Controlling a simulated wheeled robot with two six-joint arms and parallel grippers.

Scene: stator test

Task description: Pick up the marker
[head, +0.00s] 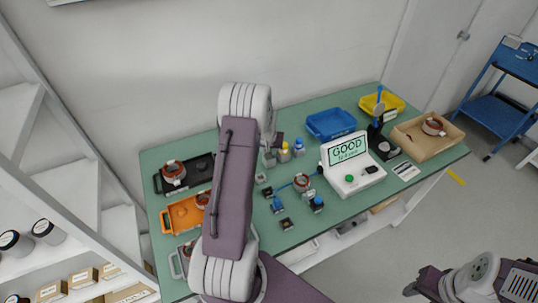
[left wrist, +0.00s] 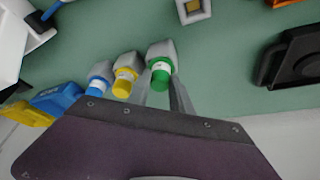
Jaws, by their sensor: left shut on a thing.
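The green-capped marker (left wrist: 161,72) stands in a grey holder in the left wrist view, with the two fingers of my left gripper (left wrist: 166,92) on either side of it. The gripper is shut on it. A yellow-capped marker (left wrist: 123,84) and a blue-capped marker (left wrist: 99,82) stand beside it in their own grey holders. In the head view the yellow marker (head: 284,151) and the blue marker (head: 299,147) show just right of my left gripper (head: 268,158). My left arm largely hides the green one there. Part of my right arm shows at the lower right, without its gripper.
A green table (head: 225,110) carries a blue bin (head: 330,122), a yellow bin (head: 398,101), a tester reading GOOD (head: 350,165) and a cardboard tray (head: 440,143). Black and orange trays (head: 176,218) with copper-coloured parts lie at the left. White shelves stand left of the table.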

